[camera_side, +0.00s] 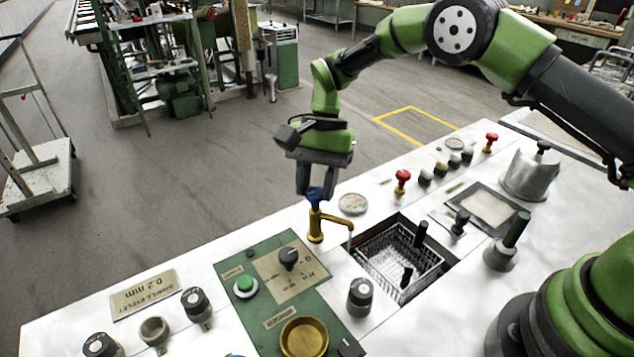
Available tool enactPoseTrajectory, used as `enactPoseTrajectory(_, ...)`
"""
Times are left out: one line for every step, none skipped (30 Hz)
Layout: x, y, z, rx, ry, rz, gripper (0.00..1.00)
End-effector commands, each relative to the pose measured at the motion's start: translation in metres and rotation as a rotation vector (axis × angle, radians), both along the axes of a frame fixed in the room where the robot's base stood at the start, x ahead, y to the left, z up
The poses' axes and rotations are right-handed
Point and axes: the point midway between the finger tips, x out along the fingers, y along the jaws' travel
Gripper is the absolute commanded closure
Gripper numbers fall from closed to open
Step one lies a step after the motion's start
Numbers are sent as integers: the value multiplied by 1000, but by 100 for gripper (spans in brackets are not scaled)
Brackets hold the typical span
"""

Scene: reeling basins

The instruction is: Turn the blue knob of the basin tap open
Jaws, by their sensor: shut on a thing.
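The basin tap (317,228) is brass and stands upright on the white worktop, with its spout reaching right toward the basin. Its blue knob (314,197) sits on top, partly hidden by the fingers. My gripper (315,192) points down from above and is shut on the blue knob, with a dark finger on each side. The basin (402,258) is a square opening with a wire basket inside, right of the tap. How far the knob is turned cannot be told.
A green panel (262,320) with a black knob (289,257) and a green button (244,286) lies in front of the tap. A round gauge (352,204) and a red knob (402,181) are to the right. A steel lidded pot (531,172) stands farther right.

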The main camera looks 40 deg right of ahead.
Motion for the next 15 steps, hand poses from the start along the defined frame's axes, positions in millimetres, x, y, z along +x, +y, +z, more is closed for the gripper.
enactPoseTrajectory(1, 0, 0, -1, -1, 27, 90)
enactPoseTrajectory(0, 0, 0, -1, 0, 41, 90)
enactPoseTrajectory(1, 0, 0, -1, -2, 61, 90)
enactPoseTrajectory(1, 0, 0, -1, -2, 74, 90)
enactPoseTrajectory(1, 0, 0, -1, -2, 87, 90)
enactPoseTrajectory(1, 0, 0, 0, -1, 100, 90)
enactPoseTrajectory(1, 0, 0, -1, -1, 110, 90)
enactPoseTrajectory(1, 0, 0, -1, -2, 119, 90)
enactPoseTrajectory(1, 0, 0, -1, -1, 129, 90)
enactPoseTrajectory(1, 0, 0, -2, -1, 133, 90)
enactPoseTrajectory(1, 0, 0, -1, -1, 139, 90)
enactPoseTrajectory(1, 0, 0, -1, -1, 144, 90)
enactPoseTrajectory(1, 0, 0, -1, -1, 146, 90)
enactPoseTrajectory(1, 0, 0, -1, -1, 149, 90)
enactPoseTrajectory(1, 0, 0, -1, -1, 152, 90)
